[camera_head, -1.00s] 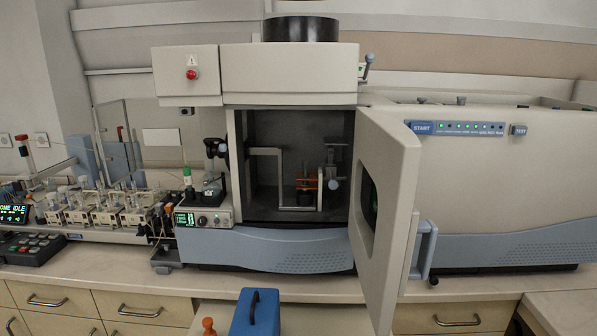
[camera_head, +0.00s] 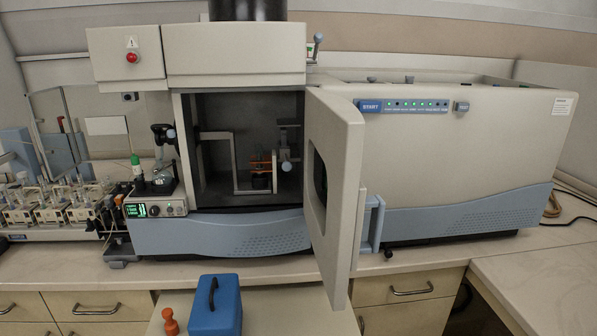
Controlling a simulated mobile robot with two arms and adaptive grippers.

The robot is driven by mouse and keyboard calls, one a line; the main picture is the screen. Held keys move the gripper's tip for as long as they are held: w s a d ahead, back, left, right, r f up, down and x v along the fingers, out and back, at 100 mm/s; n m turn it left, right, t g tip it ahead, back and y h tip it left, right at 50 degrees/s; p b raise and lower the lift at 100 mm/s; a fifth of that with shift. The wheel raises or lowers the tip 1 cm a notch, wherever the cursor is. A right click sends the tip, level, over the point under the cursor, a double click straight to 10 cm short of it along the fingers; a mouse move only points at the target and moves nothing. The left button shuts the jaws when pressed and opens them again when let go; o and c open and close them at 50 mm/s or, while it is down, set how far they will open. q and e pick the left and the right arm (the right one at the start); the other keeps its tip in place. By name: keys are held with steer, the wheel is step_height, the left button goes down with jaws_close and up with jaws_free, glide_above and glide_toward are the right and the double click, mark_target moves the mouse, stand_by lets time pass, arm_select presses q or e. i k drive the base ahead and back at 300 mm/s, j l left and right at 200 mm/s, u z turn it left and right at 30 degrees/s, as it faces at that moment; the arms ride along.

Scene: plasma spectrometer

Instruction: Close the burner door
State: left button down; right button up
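The burner door (camera_head: 343,135) is a pale panel with a dark window, hinged at the right side of the burner chamber. It stands wide open and swings out toward me. A blue-grey handle (camera_head: 372,222) sits on its outer face, near its free edge. The open chamber (camera_head: 220,110) shows a white bent tube and an orange-brown burner part (camera_head: 262,163) inside. Neither of my grippers is in view.
A blue box with a dark handle (camera_head: 222,305) and an orange knobbed object (camera_head: 170,321) stand on a pale surface in front. Glassware racks (camera_head: 60,205) fill the left of the bench. The counter (camera_head: 430,258) right of the door is mostly clear.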

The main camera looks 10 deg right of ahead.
mark_target(335, 200)
steer(key=l+u, duration=0.25)
steer(key=l, duration=0.55)
steer(key=l+u, duration=0.25)
steer(key=l, duration=0.5)
